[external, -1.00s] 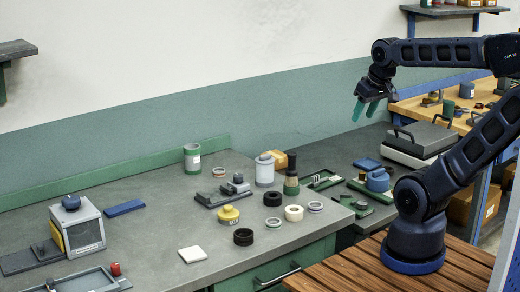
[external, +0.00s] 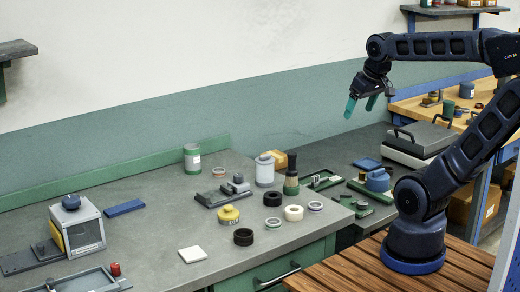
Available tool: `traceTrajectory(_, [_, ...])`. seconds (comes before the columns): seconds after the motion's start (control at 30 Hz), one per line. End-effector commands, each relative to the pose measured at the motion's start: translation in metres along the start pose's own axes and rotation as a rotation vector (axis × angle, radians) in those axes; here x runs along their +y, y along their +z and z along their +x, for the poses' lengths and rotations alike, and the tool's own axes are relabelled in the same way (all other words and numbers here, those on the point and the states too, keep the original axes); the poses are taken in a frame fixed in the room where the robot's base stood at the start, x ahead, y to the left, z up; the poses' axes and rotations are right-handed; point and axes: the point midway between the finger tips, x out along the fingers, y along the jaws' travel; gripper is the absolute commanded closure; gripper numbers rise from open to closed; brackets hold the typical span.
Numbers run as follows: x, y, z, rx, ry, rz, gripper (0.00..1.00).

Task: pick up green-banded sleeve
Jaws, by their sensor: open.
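My gripper (external: 361,104) has teal fingers that stand apart with nothing between them. It hangs in the air at upper right, above and behind the benches, clear of every object. No sleeve with a plain green band can be singled out at this size. A small pale ring with a dark, tinted band (external: 315,206) lies near the bench's right edge, beside a cream ring (external: 293,213). A dark bottle-like piece with a green lower part (external: 291,182) stands farther right.
Two black rings (external: 243,237) (external: 272,198), a yellow-capped piece (external: 228,215) and a grey canister (external: 265,170) crowd the bench's right half. Green trays (external: 324,180) lie on the lower bench at right. The bench's middle is mostly clear.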

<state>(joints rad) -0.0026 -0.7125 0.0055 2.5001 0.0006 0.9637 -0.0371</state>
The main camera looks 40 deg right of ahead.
Motion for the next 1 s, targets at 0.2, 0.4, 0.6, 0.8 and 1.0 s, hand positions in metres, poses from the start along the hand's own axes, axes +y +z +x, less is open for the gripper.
traceTrajectory(0.2, [-0.006,-0.061,-0.003,-0.040,-0.007,-0.135,0.21])
traceTrajectory(0.4, [-0.014,-0.121,0.002,-0.074,-0.017,-0.270,0.21])
traceTrajectory(0.6, [-0.025,-0.180,0.016,-0.108,-0.032,-0.404,0.21])
traceTrajectory(0.8, [-0.039,-0.236,0.039,-0.139,-0.051,-0.539,0.21])
traceTrajectory(1.0, [-0.055,-0.289,0.070,-0.171,-0.075,-0.671,0.21])
